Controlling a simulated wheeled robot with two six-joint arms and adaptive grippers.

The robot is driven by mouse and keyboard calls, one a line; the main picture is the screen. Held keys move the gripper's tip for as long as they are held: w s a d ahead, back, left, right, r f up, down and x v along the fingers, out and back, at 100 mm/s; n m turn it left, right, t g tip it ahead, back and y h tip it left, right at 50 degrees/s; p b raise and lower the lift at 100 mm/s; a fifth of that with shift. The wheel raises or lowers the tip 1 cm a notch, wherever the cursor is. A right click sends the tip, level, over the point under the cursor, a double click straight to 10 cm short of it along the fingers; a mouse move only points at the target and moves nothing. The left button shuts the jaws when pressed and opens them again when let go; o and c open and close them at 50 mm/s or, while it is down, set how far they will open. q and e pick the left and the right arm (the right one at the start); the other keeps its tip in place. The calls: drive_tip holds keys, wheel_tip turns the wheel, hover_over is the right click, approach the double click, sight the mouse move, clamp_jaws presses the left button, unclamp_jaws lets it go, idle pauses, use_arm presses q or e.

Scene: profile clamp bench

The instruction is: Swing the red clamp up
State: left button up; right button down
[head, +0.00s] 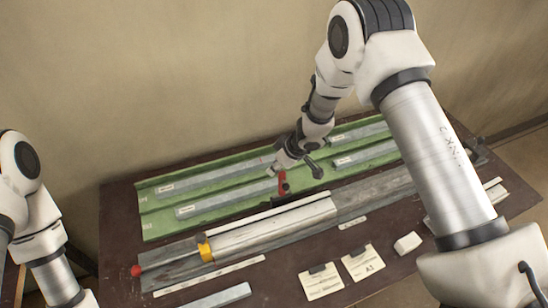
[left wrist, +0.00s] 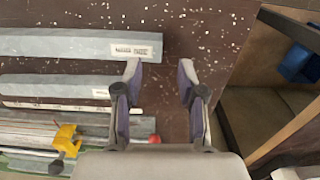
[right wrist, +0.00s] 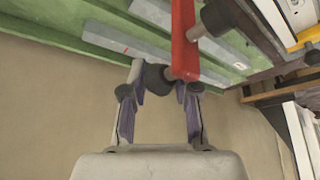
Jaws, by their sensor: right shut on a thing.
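The red clamp (head: 282,183) stands at the back edge of the long grey profile (head: 290,228) in the head view. In the right wrist view its red bar (right wrist: 184,40) runs from the top edge down to the fingers. My right gripper (head: 280,170) is at the clamp's upper end, shut on it. In the right wrist view, the right fingers (right wrist: 162,85) lie on both sides of a black knob and the red bar's end. My left gripper (left wrist: 158,75) is open and empty beside grey bars in the left wrist view; the head view does not show its fingers.
A yellow clamp (head: 205,248) sits on the profile's left part, with a red knob (head: 136,271) further left. Two cards (head: 321,284) and a white block (head: 408,242) lie in front.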

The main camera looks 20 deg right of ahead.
drive_tip(key=shift+s+f, duration=0.3)
drive_tip(key=c, duration=0.9)
unclamp_jaws()
drive_tip(key=shift+d, duration=0.3)
drive_tip(key=shift+r, duration=0.15)
drive_tip(key=shift+r, duration=0.25)
drive_tip(key=v, duration=1.1)
drive_tip(key=shift+d+r, duration=0.15)
